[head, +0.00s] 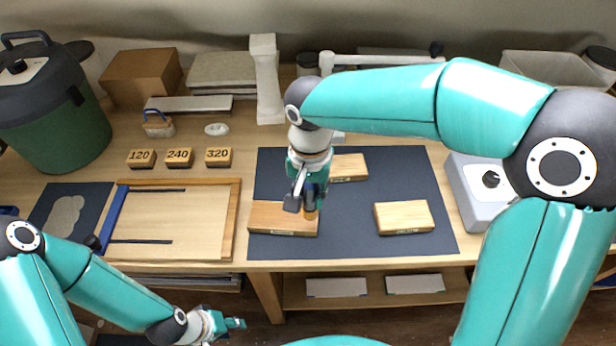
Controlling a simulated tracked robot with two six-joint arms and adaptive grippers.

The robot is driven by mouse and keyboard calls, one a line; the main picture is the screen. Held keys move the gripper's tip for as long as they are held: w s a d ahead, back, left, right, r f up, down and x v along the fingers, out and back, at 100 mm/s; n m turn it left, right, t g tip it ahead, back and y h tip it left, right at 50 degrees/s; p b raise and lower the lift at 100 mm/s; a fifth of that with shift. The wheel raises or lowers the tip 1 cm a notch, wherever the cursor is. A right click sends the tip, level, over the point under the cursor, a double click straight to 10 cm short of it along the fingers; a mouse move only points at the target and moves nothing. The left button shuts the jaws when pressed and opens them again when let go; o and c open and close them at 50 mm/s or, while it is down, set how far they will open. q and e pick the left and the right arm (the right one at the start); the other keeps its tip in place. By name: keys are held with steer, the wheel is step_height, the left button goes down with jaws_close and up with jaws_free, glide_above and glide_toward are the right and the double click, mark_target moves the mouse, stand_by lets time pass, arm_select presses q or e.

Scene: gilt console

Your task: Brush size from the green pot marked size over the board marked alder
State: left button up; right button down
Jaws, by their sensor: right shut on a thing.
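Three pale wooden boards lie on a dark mat (350,238): a left board (270,216), a back board (350,166) and a right board (403,217). Their front-edge labels are too small to read. My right gripper (309,203) points down over the right end of the left board. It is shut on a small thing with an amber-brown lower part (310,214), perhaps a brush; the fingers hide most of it. I cannot tell whether it touches the board. A large dark green lidded pot (60,135) stands at far left, with no readable mark. My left gripper (236,323) hangs low before the bench, its jaw opening unclear.
A wooden frame tray (236,215) lies left of the mat. Blocks marked 120 (142,159), 240 (179,158) and 320 (218,157) stand behind it. A white pillar (265,80) rises behind the mat. A grey box with a black knob (476,190) stands right of the mat.

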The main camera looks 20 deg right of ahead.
mark_target(309, 185)
steer(key=shift+r+p, duration=1)
steer(key=shift+r, duration=0.65)
steer(key=shift+w+f, duration=0.1)
